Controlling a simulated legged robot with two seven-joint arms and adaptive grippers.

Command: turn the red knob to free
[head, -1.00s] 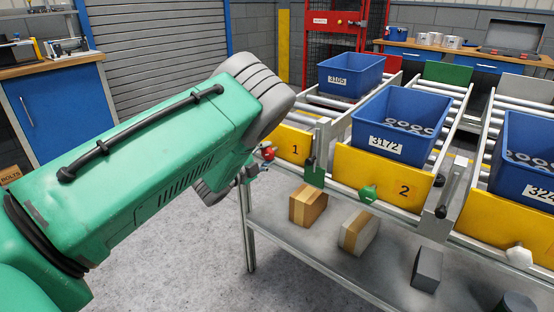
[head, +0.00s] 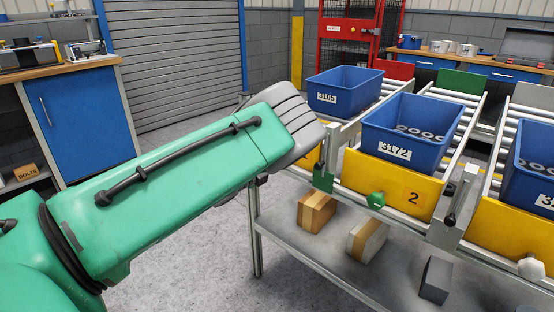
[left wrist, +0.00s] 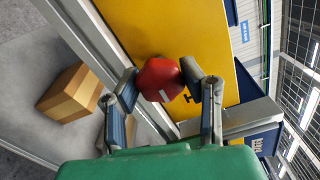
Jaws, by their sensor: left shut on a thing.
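The red knob (left wrist: 160,80) sits on the yellow front panel (left wrist: 150,28) of the left lane, with a white mark on its face. In the left wrist view my left gripper (left wrist: 160,84) has one finger on each side of the knob and is shut on it. In the head view, my own green and grey arm hides the knob, the gripper fingers and most of that panel. My right gripper is in neither current view.
Green (head: 376,200) and white (head: 531,268) knobs sit on the other lanes' yellow panels. Blue bins 3105 (head: 345,98) and 3172 (head: 394,152) stand on roller lanes. Blocks (head: 317,213) lie on the grey shelf (head: 325,252) below. Floor left of the rack is open.

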